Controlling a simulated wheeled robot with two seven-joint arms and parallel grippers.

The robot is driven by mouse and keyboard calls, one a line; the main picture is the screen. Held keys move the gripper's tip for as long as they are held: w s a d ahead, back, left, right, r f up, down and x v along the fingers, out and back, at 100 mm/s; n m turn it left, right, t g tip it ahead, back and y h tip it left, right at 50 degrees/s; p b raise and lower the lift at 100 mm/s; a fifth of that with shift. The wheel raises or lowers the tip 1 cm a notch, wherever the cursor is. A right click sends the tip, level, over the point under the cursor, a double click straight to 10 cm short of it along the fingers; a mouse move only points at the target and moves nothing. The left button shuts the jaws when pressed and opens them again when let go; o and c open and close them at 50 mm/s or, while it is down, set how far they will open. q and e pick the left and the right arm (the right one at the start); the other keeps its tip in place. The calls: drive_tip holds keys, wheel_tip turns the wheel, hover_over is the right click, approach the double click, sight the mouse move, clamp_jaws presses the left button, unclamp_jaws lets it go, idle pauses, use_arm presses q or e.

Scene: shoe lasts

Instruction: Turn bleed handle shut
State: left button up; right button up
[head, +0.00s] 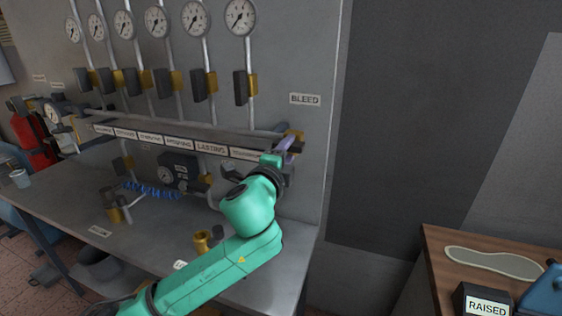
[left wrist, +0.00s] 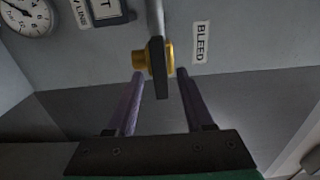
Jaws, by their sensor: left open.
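The BLEED label (head: 305,99) is on the grey panel, right of the gauges. Below it, the brass bleed valve (head: 294,134) is at the right end of the manifold, partly hidden by my left gripper (head: 287,147). In the left wrist view the brass valve (left wrist: 169,57) has a dark flat bleed handle (left wrist: 159,84), roughly in line with the grey pipe above. The purple fingers of my left gripper (left wrist: 160,75) are open, one on each side of the handle, with visible gaps. The right gripper is not in view.
Several gauges (head: 241,17) and dark-handled valves (head: 240,88) line the panel. A labelled manifold rail (head: 180,141) runs left of my gripper. A brass fitting (head: 202,241) stands on the grey bench (head: 75,215). A wooden table (head: 436,262) is at lower right.

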use_arm(q)
drive_tip(key=b+v, duration=0.3)
drive_tip(key=v, duration=1.1)
drive_tip(key=shift+s, duration=0.1)
